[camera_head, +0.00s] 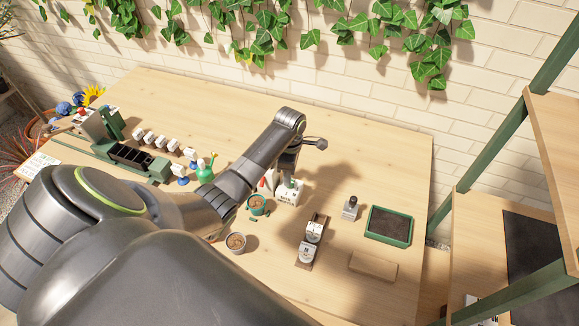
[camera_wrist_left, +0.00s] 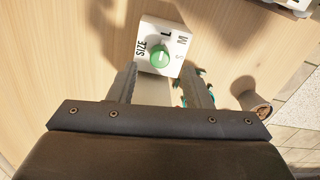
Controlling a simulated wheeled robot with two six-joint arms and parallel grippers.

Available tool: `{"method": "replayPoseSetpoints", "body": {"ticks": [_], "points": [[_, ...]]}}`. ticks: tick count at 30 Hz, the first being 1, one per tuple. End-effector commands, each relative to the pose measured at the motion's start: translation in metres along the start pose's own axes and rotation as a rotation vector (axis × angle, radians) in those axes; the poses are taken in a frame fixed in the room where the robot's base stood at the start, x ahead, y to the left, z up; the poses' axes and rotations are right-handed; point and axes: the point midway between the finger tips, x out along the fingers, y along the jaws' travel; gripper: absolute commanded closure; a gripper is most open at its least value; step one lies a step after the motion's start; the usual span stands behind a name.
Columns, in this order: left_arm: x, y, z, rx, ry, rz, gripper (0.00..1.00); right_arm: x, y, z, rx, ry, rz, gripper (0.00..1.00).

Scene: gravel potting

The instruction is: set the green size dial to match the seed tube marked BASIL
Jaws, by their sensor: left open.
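The green size dial (camera_wrist_left: 160,56) sits on a white plate (camera_wrist_left: 148,36) lettered SIZE, L, M and S in the left wrist view. A pale mark shows on the dial, but I cannot tell which letter it points to. My left gripper (camera_wrist_left: 161,76) is open, with its fingers near the plate's lower edge and the dial just beyond the gap between them. In the head view my left gripper (camera_head: 284,168) is over a white block (camera_head: 289,194), partly hiding it. No tube marked BASIL can be read. My right gripper is not in view.
Small pots stand near my arm, one terracotta and green (camera_head: 257,204), one pale (camera_head: 236,242). A dark rack with white-labelled pieces (camera_head: 311,240), a small stamp-like object (camera_head: 350,208), a green-rimmed tray (camera_head: 368,225) and a wooden board (camera_head: 373,265) lie right. The back right is clear.

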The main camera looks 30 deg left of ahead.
Motion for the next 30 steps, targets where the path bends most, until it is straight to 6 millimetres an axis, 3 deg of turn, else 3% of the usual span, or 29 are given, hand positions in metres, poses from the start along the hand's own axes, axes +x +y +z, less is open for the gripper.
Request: {"method": "replayPoseSetpoints", "body": {"ticks": [3, 9, 20, 30], "points": [[0.019, -0.001, 0.001, -0.001, 0.000, -0.004, 0.55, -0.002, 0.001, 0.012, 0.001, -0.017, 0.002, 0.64], [0.036, -0.001, 0.000, 0.001, 0.000, -0.001, 0.55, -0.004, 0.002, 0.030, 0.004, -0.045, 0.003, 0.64], [0.040, 0.000, 0.000, 0.001, 0.000, 0.000, 0.55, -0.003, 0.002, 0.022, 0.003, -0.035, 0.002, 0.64], [0.039, 0.000, 0.000, 0.001, 0.000, 0.000, 0.99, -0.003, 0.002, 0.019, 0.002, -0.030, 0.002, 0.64]]}}
